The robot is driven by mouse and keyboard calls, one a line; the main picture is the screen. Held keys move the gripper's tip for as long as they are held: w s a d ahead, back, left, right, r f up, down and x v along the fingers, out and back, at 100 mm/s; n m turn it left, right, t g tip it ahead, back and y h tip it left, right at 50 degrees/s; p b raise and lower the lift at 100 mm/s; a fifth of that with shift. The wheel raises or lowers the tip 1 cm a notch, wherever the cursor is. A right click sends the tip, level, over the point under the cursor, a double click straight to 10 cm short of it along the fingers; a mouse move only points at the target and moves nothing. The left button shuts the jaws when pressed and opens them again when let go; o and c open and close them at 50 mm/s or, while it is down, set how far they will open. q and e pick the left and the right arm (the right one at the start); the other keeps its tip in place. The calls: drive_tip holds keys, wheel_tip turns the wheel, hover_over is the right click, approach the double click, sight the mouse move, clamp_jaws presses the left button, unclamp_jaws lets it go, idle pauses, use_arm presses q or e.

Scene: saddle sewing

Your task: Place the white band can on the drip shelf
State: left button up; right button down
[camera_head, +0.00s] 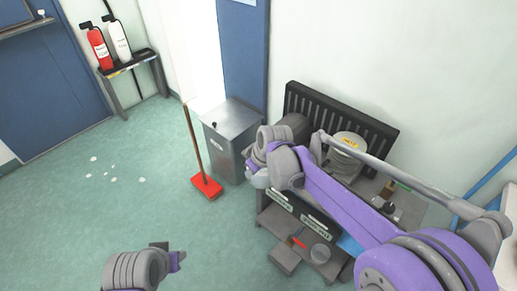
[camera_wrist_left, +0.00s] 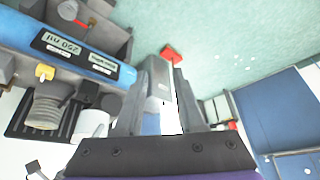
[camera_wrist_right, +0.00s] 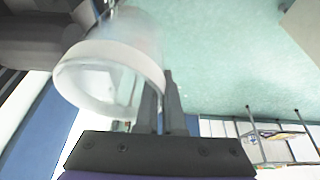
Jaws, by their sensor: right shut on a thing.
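My right gripper (camera_head: 252,174) is shut in front of the workbench. In the right wrist view, its fingers (camera_wrist_right: 161,100) grip the wall of a pale, see-through can with a white band (camera_wrist_right: 75,85). The can is tilted in that view, its round rim facing the camera, with blurred floor behind it. In the head view the can is mostly hidden by the gripper. My left gripper (camera_head: 180,260) is open and empty over the floor at lower left; its fingers also show in the left wrist view (camera_wrist_left: 157,95). I cannot tell which surface is the drip shelf.
The workbench (camera_head: 410,208) carries a white drum with a yellow label (camera_head: 347,142) and small items. A black slatted rack (camera_head: 370,122) stands behind. A grey bin (camera_head: 228,140) and a red-based broom (camera_head: 206,186) stand left of it. Floor (camera_head: 60,210) at left is mostly clear.

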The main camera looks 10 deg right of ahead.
use_arm(q)
drive_tip(key=w+d+r+m+g, duration=0.1)
drive_tip(key=w+d+r+m, duration=0.3)
drive_tip(key=w+r, duration=0.85)
drive_tip(key=w+d+r+m+g, duration=0.1)
drive_tip(key=w+d+r+m, duration=0.1)
drive_tip(key=w+d, duration=0.5)
drive_tip(key=w+d+r+m+g, duration=0.2)
drive_tip(key=w+d, duration=0.4)
drive_tip(key=w, duration=0.4)
drive_tip(key=w+d+f+m+g, duration=0.1)
drive_tip(key=d+f+m, duration=0.25)
drive_tip(key=d, duration=0.35)
drive_tip(key=shift+n, duration=0.25)
drive_tip(key=shift+w+f, duration=0.1)
drive_tip(key=shift+f, duration=5.9)
drive_tip(key=c, duration=0.6)
